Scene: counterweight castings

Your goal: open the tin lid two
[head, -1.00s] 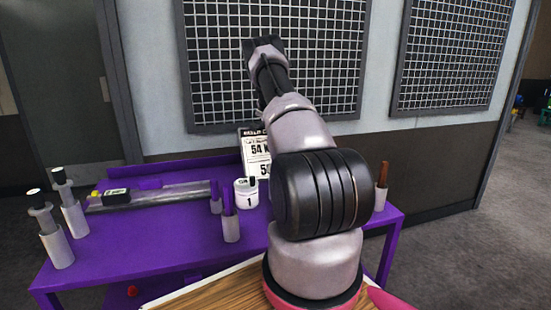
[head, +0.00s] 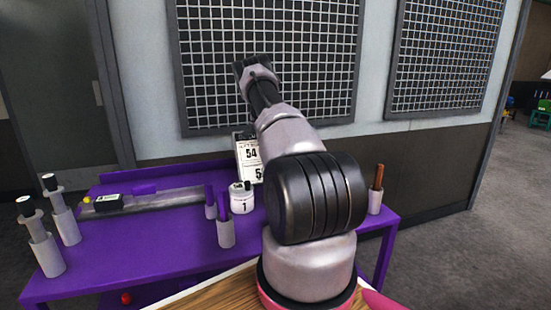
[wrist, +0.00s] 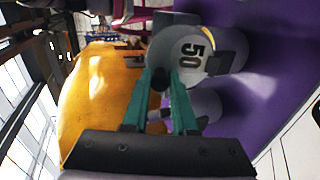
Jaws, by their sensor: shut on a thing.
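My gripper (wrist: 161,80) shows in the wrist view, its two teal fingers shut on a small dark knob (wrist: 160,76). The knob sits at the edge of a grey round piece (wrist: 182,58) marked 50; whether this is the lid of tin two I cannot tell. In the head view a white tin (head: 241,199) marked 1 stands on the purple bench, left of my arm. No tin marked 2 can be made out; my arm covers part of the bench. My gripper is hidden in the head view.
The purple bench (head: 150,250) holds grey posts (head: 45,248) at left, a long grey rail (head: 150,197), a cup (head: 226,235) with purple pieces, and a holder (head: 375,203) with a brown handle at right. A number card (head: 250,158) stands behind the tin.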

